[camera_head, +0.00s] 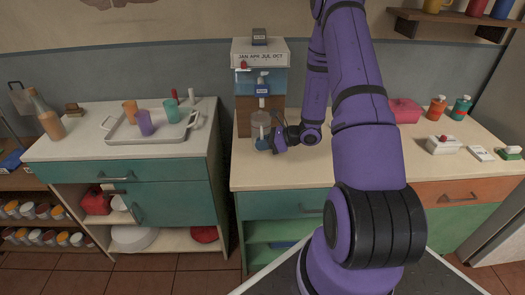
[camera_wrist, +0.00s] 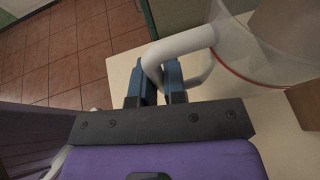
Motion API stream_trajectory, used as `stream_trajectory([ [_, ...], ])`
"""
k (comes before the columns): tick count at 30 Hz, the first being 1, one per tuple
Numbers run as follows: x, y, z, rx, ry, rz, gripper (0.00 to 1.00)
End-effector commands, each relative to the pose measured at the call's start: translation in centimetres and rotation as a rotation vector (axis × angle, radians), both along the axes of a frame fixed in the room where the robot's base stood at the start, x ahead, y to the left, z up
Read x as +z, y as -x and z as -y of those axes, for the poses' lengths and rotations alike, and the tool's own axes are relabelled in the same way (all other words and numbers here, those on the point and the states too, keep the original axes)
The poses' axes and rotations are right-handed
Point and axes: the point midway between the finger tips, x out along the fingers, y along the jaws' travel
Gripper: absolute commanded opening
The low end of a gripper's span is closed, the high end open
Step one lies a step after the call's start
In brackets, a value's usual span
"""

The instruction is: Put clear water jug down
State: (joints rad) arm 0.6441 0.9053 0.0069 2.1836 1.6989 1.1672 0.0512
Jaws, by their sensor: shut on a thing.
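The clear water jug (camera_head: 261,122) is in front of the water dispenser (camera_head: 261,75) on the right-hand counter in the head view. In the wrist view the clear jug (camera_wrist: 255,55) has a white handle (camera_wrist: 185,42) and a red line around it. My gripper (camera_wrist: 155,75) is shut on the white handle, with a blue finger on each side of it. In the head view my gripper (camera_head: 270,143) is at the counter's left part, low beside the jug. I cannot tell whether the jug's base touches the counter.
The counter top (camera_head: 350,160) is bare right of the jug, partly behind my arm. A pink box (camera_head: 404,110), bottles (camera_head: 437,107) and a white box (camera_head: 443,145) stand farther right. A tray (camera_head: 155,133) with cups is on the left counter, across a gap.

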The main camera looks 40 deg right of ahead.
Motion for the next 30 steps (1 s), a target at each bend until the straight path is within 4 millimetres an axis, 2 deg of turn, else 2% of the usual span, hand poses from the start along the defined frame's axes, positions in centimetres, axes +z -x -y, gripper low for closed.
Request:
stream_trajectory([
  [3,-2.1,0.2,0.1,-0.003,-0.004,-0.007,0.00],
  [6,-3.0,0.2,0.1,-0.003,-0.002,-0.005,0.00],
  [17,-3.3,0.2,0.1,-0.003,-0.002,-0.004,0.00],
  [18,-3.3,0.2,0.1,-0.003,-0.002,-0.004,0.19],
  [21,-3.3,0.2,0.1,-0.003,-0.002,-0.004,0.37],
  [30,-3.1,0.2,0.1,-0.002,-0.001,-0.004,0.37],
])
